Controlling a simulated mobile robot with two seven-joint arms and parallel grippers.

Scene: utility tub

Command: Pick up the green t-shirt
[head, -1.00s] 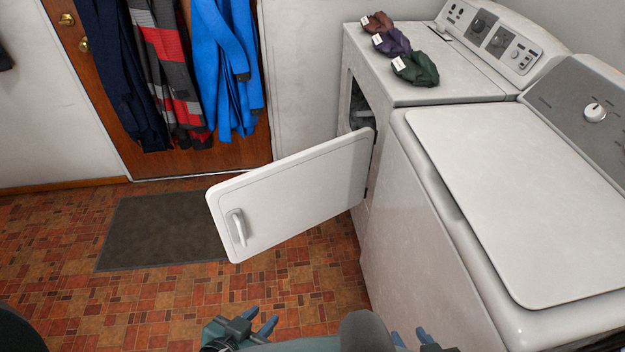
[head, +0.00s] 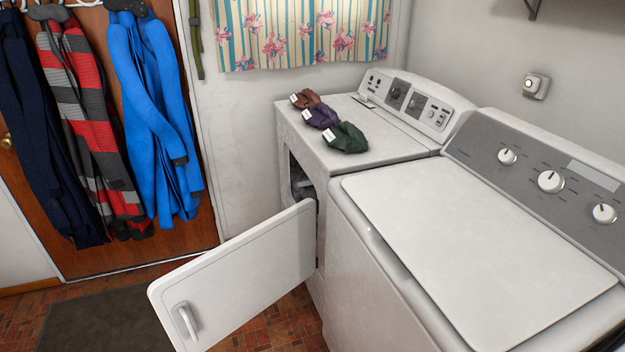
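The green t-shirt (head: 347,138) lies folded or bunched on top of the dryer (head: 300,143), nearest to me of a row of three garments. It has a white tag on its left side. A purple garment (head: 321,117) lies just behind it and a brown one (head: 306,98) behind that. Neither of my grippers shows in the head view now, so I cannot see whether they are open or shut.
The dryer's door (head: 240,275) stands open, jutting out to the left at the front. The washer (head: 470,250), lid shut, stands at the right of the dryer. Coats (head: 150,110) hang on the wooden door at left. A dark mat (head: 95,322) lies on the tiled floor.

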